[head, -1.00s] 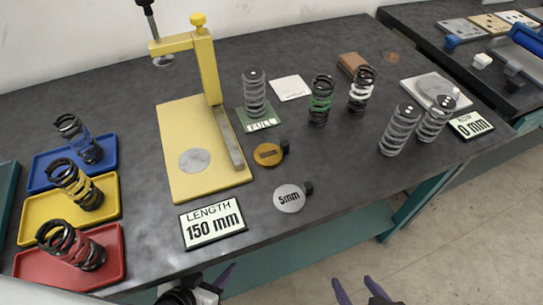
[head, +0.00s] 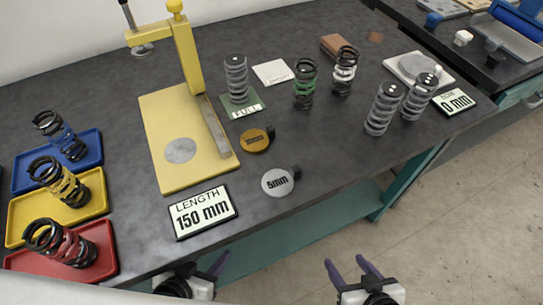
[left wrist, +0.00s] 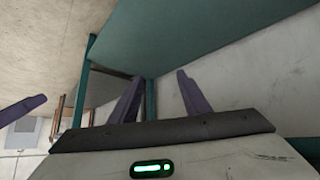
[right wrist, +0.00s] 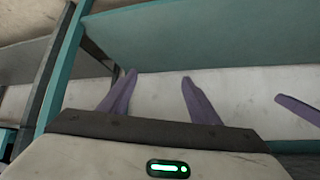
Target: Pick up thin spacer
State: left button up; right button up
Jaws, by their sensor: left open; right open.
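Two round spacers with small black tabs lie flat near the table's front edge. One is a silver disc (head: 277,182) marked "5mm". The other is an orange-brown disc (head: 255,140) behind it, whose marking I cannot read. Which is thinner is hard to judge from above. My right gripper (head: 345,262) is open and empty in front of the table, below and right of the silver disc. My left gripper (head: 220,264) is partly cut off at the bottom of the head view, open and empty. The wrist views show no spacer.
A yellow press stand (head: 155,150) and a "LENGTH 150 mm" sign (head: 203,211) stand left of the spacers. Red (head: 110,265), yellow (head: 15,220) and blue (head: 92,140) trays hold springs. Several springs stand behind and right, near a "0 mm" sign (head: 454,101). Table around the silver disc is clear.

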aim_at(277, 182)
jog(key=u, duration=2.1)
jog(key=k, duration=2.1)
jog(key=z, duration=0.55)
jog(key=i, duration=1)
